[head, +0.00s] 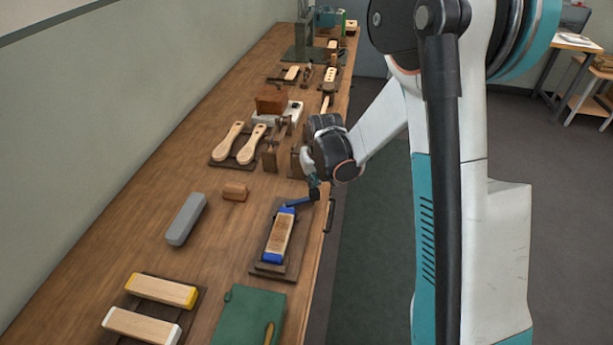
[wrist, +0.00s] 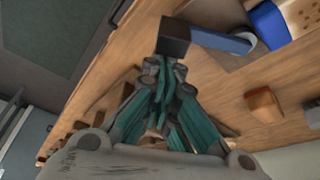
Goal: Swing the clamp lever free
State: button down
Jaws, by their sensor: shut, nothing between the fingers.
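The clamp lever (head: 299,201) is a blue bar with a black end block at the top of the dark fixture board (head: 267,266). Its bar also shows in the wrist view (wrist: 222,41), with the black block pointing towards my fingers. On the board lies a wooden brush block (head: 279,238) with blue ends; one blue end shows in the wrist view (wrist: 270,24). My gripper (head: 314,186) is shut and empty, fingers pointing down right by the lever's black end. In the wrist view the fingertips (wrist: 165,72) sit just below the black block; I cannot tell whether they touch.
A small brown block (head: 235,191) and a grey bar (head: 186,218) lie left of the fixture. Two wooden brush handles (head: 240,143) lie on a board further back. The bench edge is close on the right.

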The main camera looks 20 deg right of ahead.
aim_at(319, 192)
jog(key=s+m, duration=0.1)
jog(key=s+m+h, duration=0.1)
jog(key=m, duration=0.1)
jog(key=s+m, duration=0.1)
jog(key=shift+s+d+m, duration=0.25)
jog(key=shift+d+m, duration=0.05)
jog(key=shift+s+b, duration=0.3)
jog(key=shift+s, duration=0.2)
jog(key=shift+s+h, duration=0.1)
jog(key=shift+h, duration=0.2)
jog(key=w, duration=0.1)
jog(key=w+d, duration=0.1)
jog(key=w, duration=0.1)
jog(key=shift+w+d, duration=0.1)
jog(key=shift+d, duration=0.25)
jog(key=p+v, duration=0.3)
jog(key=v, duration=0.6)
jog(key=shift+w+r+p, duration=0.25)
jog(key=shift+r+p, duration=0.05)
jog(key=shift+r, duration=0.2)
jog(key=shift+a, duration=0.1)
